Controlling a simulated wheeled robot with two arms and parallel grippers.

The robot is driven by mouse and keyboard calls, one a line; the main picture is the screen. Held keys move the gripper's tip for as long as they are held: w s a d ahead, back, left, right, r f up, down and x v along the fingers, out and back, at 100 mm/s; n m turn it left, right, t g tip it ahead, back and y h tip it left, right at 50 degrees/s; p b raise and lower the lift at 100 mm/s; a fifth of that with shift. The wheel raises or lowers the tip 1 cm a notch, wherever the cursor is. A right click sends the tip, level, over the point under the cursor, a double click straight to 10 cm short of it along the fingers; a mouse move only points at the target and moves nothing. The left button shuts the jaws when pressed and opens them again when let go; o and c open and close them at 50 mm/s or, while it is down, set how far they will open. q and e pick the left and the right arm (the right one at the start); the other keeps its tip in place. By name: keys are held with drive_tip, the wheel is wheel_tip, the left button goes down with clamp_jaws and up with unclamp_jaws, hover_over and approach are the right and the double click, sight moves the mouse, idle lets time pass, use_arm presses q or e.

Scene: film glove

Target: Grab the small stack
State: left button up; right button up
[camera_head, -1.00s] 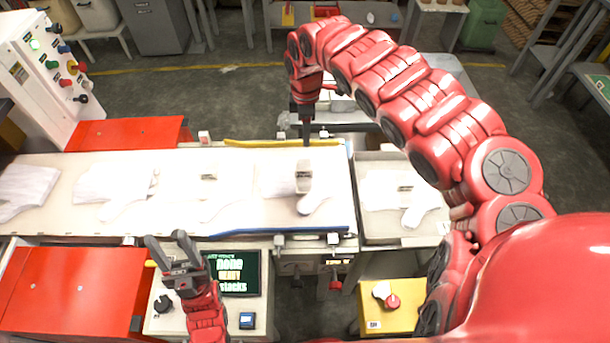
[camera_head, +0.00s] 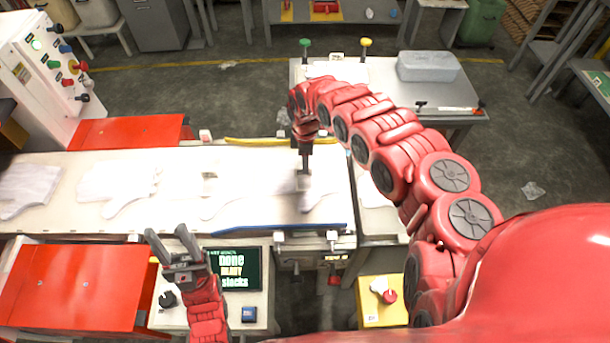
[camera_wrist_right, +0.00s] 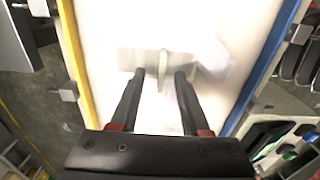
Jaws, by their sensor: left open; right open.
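White gloves lie in small stacks along the pale belt. The stack at the belt's right end (camera_head: 321,200) is under my right gripper (camera_head: 304,173), which points down from the far side. In the right wrist view this pale stack (camera_wrist_right: 214,60) is washed out, with a narrow upright grey piece (camera_wrist_right: 163,62) at its middle. The open fingers of my right gripper (camera_wrist_right: 160,74) point toward that piece, one on each side; I cannot tell whether they touch anything. My left gripper (camera_head: 173,238) is open and empty in front of the belt.
Other glove stacks lie left on the belt (camera_head: 117,184) (camera_head: 28,185). A yellow rail (camera_head: 262,141) and a blue rail (camera_head: 285,229) edge it. A screen (camera_head: 235,268) stands beside my left gripper. A metal table (camera_head: 440,105) with a grey box (camera_head: 427,66) is behind.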

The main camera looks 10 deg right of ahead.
sight(298, 179)
drive_tip(key=shift+s+a+f, duration=0.15)
drive_tip(key=shift+a+f, duration=0.05)
drive_tip(key=shift+f, duration=0.9)
drive_tip(key=shift+d+f, duration=0.15)
drive_tip(key=shift+f, duration=0.55)
drive_tip(key=shift+c, duration=0.3)
clamp_jaws()
